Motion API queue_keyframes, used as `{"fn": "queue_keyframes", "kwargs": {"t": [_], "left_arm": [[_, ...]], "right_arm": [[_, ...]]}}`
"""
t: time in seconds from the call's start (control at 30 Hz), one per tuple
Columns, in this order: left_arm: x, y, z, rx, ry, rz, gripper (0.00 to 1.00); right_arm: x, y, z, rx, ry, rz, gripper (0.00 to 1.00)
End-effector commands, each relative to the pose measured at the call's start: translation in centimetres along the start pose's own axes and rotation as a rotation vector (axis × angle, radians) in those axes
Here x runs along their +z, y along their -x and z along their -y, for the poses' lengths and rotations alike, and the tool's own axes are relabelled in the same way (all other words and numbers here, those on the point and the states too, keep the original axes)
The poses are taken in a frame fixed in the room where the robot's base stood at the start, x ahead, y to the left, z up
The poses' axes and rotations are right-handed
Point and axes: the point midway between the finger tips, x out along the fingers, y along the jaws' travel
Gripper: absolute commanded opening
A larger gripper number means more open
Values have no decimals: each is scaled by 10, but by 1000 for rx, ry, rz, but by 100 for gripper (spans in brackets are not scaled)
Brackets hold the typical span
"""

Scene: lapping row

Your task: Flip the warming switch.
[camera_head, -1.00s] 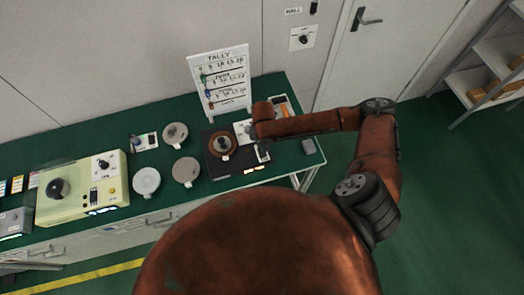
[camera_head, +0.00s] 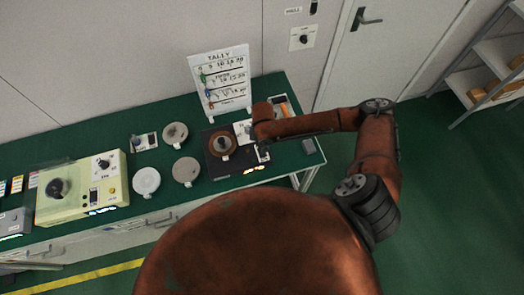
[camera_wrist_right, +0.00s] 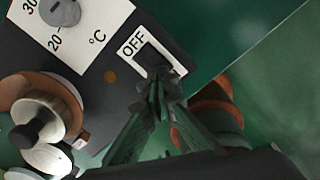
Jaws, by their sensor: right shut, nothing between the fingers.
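The warming switch (camera_wrist_right: 152,54) is a dark rocker on a white plate marked OFF, at the corner of a black warmer unit (camera_wrist_right: 112,95). The warmer (camera_head: 214,172) stands near the right end of the green bench in the head view, with a brown round plate on top. My right gripper (camera_wrist_right: 159,84) is shut and empty. Its fingertips are right at the switch in the wrist view and overlap the lower part of its plate; I cannot tell whether they touch it. In the head view my arm partly covers this area. My left gripper is not in view.
A grey temperature dial (camera_wrist_right: 60,12) with 20 and 30 °C marks sits beside the switch. A white tally board (camera_head: 220,82) stands behind the warmer. Pale discs (camera_head: 146,181) and a cream machine (camera_head: 80,190) are to the left. The bench's right edge is close.

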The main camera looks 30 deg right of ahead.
Motion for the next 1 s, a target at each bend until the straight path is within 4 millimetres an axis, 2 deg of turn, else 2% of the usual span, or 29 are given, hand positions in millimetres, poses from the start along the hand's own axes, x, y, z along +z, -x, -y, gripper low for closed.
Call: {"fn": "queue_keyframes", "kwargs": {"t": [1.0], "left_arm": [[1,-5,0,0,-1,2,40]], "right_arm": [[0,-15,0,0,0,0,0]]}}
